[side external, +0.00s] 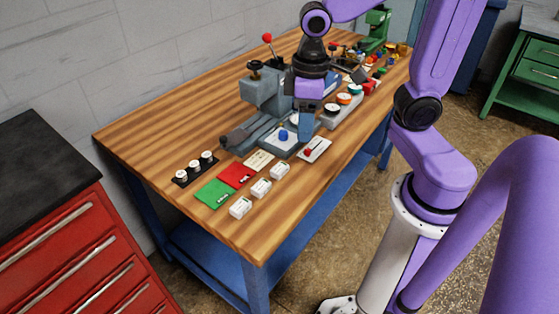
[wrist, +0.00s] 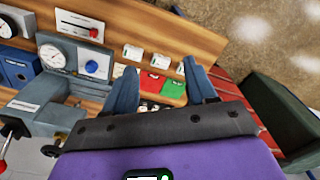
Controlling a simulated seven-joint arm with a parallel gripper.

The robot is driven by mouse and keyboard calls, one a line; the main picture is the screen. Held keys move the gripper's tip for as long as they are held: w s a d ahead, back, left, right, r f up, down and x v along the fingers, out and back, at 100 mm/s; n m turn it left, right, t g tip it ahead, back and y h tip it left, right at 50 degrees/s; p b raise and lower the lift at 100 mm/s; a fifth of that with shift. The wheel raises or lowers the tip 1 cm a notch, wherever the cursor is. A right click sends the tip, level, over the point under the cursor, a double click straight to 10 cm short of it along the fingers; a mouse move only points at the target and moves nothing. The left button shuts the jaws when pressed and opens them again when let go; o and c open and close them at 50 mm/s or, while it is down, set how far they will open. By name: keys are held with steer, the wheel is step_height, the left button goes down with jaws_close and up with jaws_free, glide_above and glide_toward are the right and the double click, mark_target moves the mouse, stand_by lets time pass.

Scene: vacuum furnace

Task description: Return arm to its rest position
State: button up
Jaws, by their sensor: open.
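My gripper (side external: 305,128) hangs above the right part of the grey vacuum furnace (side external: 262,92), on the wooden bench (side external: 135,136). Its two blue-grey fingers show apart and empty in the wrist view (wrist: 160,72). My purple arm reaches in from the right and bends down to the gripper. The furnace has a blue knob (side external: 283,135) on a pale panel and a red-tipped lever (side external: 267,38). In the wrist view the blue knob (wrist: 91,67) and a round gauge (wrist: 52,57) lie left of the fingers. The gripper hides part of the furnace.
A red card (side external: 237,175), a green card (side external: 214,194) and small white boxes (side external: 261,187) lie near the bench's front. A slider panel (side external: 315,150) and a button box (side external: 342,108) are beside the furnace. A red drawer cabinet (side external: 60,240) stands left.

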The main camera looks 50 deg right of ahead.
steer(key=s+f+n, duration=0.1)
steer(key=s+n, duration=0.5)
steer(key=s, duration=0.5)
steer(key=shift+s+a, duration=0.2)
steer(key=shift+s, duration=0.1)
